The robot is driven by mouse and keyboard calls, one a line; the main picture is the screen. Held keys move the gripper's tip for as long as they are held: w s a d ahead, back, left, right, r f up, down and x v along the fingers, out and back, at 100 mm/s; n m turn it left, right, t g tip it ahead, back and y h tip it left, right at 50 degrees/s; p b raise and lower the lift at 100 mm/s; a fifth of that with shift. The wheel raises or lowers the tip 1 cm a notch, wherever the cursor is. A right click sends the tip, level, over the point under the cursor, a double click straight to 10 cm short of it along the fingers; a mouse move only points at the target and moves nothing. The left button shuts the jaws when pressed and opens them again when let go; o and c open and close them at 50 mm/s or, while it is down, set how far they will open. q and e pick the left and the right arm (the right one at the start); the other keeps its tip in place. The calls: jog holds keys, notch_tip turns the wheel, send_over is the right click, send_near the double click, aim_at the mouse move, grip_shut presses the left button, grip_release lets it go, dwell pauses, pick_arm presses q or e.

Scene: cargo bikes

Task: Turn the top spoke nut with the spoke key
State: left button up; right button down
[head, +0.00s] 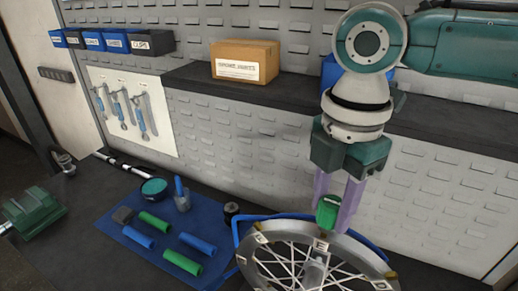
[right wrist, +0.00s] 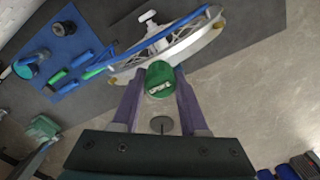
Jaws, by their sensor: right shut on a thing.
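My right gripper (head: 332,222) points down with its two purple fingers shut on the green spoke key (head: 328,208). The key also shows between the fingers in the right wrist view (right wrist: 160,78). The spoked wheel (head: 274,234) stands below, with a silver rim, white spokes and small pale tags near the rim. The key is at the top of the rim, beside a tag (head: 320,244). I cannot tell whether the key is seated on the top spoke nut, which is hidden or too small to make out. My left gripper is not in view.
A blue frame (head: 237,238) surrounds part of the wheel. A green vise (head: 34,213) is at far left. A cardboard box (head: 245,60) stands on the shelf behind.

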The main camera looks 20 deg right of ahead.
jog(key=shift+f, duration=0.5)
dwell(0.9)
jog(key=c, duration=0.9)
grip_release()
jog(key=shift+c, duration=0.2)
grip_shut()
dwell(0.7)
